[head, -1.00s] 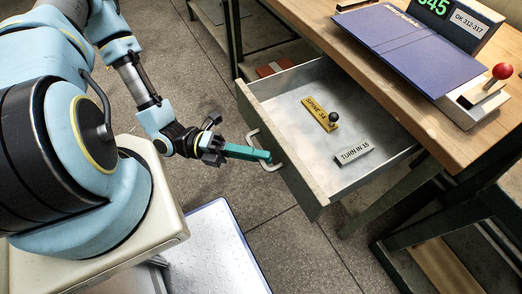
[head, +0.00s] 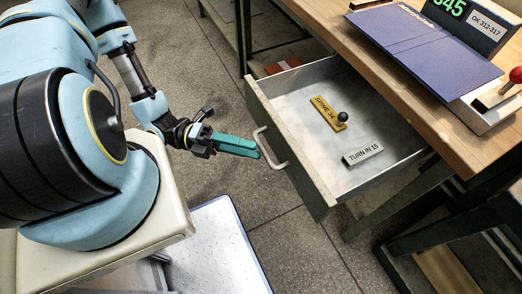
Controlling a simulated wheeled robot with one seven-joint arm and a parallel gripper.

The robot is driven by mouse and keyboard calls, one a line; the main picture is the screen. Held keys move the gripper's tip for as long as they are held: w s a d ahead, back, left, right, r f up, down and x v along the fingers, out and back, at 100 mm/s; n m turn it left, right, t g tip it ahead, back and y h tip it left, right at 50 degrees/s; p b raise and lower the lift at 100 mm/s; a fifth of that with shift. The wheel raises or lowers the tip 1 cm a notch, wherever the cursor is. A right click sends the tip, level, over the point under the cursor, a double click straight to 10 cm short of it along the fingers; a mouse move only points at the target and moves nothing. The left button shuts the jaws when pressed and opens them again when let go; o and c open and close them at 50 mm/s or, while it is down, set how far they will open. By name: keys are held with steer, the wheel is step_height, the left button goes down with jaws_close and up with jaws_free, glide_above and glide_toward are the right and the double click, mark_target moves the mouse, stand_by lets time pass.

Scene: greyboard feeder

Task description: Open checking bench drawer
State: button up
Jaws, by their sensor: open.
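The checking bench drawer (head: 308,184) stands pulled out from under the wooden bench top (head: 400,75), its inside in plain view. Its front carries a pale bow handle (head: 270,148). My gripper (head: 257,151), with teal fingers, is just left of the handle, its tips close to the bar but seemingly apart from it. The jaws are open and hold nothing. The gap between the fingers is hard to see from this angle. In the drawer lie a yellow block marked "SPINE 34" (head: 325,110) with a black knob and a grey block marked "TURN IN 15" (head: 362,155).
On the bench top are a blue folding board (head: 420,45), a green digit display (head: 448,6) and a red-knobbed lever (head: 514,76). A white floor plate (head: 215,240) lies below my arm. Floor left of the drawer is clear.

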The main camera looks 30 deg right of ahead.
steer(key=v, duration=0.6)
steer(key=shift+a+b, duration=0.2)
steer(key=shift+b, duration=0.25)
steer(key=shift+w, duration=0.15)
steer(key=w+a+r+m+t+y+p, duration=0.2)
steer(key=w+a+r+m+t+y, duration=0.2)
steer(key=r+m, duration=0.4)
steer(key=w+a+r+m+t+y+p, duration=0.3)
steer(key=w+a+r+m+t+y, duration=0.2)
steer(key=w+r+m+t, duration=0.1)
steer(key=w+a+r+m+t+y+p, duration=0.3)
steer(key=w+r+m, duration=0.4)
steer(key=r+m, duration=0.3)
steer(key=a+m+t+y, duration=0.1)
steer(key=a+m+t, duration=0.1)
steer(key=shift+w+r+m+y, duration=0.25)
steer(key=shift+r+m+y, duration=0.05)
